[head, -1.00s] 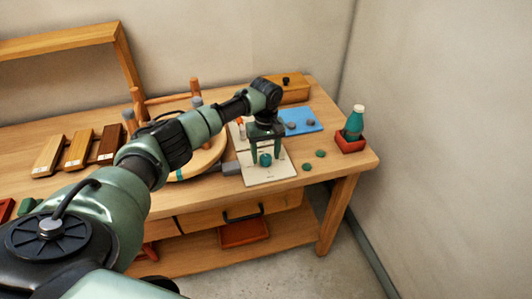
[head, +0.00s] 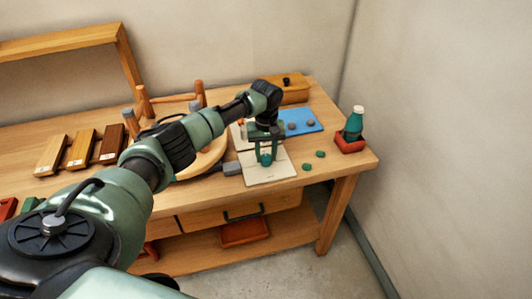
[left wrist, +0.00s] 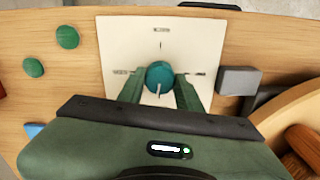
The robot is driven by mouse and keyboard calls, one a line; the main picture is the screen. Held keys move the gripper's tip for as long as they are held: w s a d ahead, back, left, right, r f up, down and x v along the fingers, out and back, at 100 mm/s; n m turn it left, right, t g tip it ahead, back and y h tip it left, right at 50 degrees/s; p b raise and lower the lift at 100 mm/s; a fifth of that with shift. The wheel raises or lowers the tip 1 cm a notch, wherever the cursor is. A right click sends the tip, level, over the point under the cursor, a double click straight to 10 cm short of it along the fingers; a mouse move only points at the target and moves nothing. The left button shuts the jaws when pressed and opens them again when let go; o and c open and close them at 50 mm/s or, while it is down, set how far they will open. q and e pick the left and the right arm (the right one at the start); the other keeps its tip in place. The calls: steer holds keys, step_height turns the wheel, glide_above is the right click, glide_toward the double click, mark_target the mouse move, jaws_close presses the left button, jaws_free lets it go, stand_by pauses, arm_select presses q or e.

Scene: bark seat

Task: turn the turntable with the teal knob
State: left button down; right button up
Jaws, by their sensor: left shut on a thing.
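The teal knob (head: 266,160) sits on a white square plate (head: 270,177) at the front of the bench. My left gripper (head: 267,153) reaches down over the plate and is shut on the knob. In the left wrist view the knob (left wrist: 159,75) sits between the fingertips, its pale pointer line towards the palm. The round wooden turntable (head: 208,160) is left of the plate, partly hidden by my left arm. It bears a wooden frame with upright legs (head: 200,92). The turntable's edge (left wrist: 285,108) also shows in the left wrist view. My right gripper is out of view.
A grey block (head: 232,168) lies between turntable and plate. Right of the plate are green discs (head: 307,167), a blue mat (head: 301,121) and a teal bottle (head: 354,122) in a red tray. Wooden blocks (head: 81,150) lie at the left. A wall stands close on the right.

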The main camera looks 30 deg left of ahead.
arm_select(q)
steer(key=m+p, duration=0.1)
steer(key=m, duration=0.2)
steer(key=m+p, duration=0.1)
steer(key=m, duration=0.3)
steer(key=m+p, duration=0.1)
steer(key=m, duration=0.3)
steer(key=shift+m, duration=0.3)
steer(key=m, duration=0.4)
steer(key=shift+m, duration=0.3)
steer(key=m, duration=0.9)
steer(key=shift+b, duration=0.4)
steer(key=m, duration=0.4)
steer(key=shift+m+b, duration=0.3)
steer(key=shift+b, duration=0.1)
steer(key=shift+m+b, duration=0.35)
steer(key=shift+m, duration=1.75)
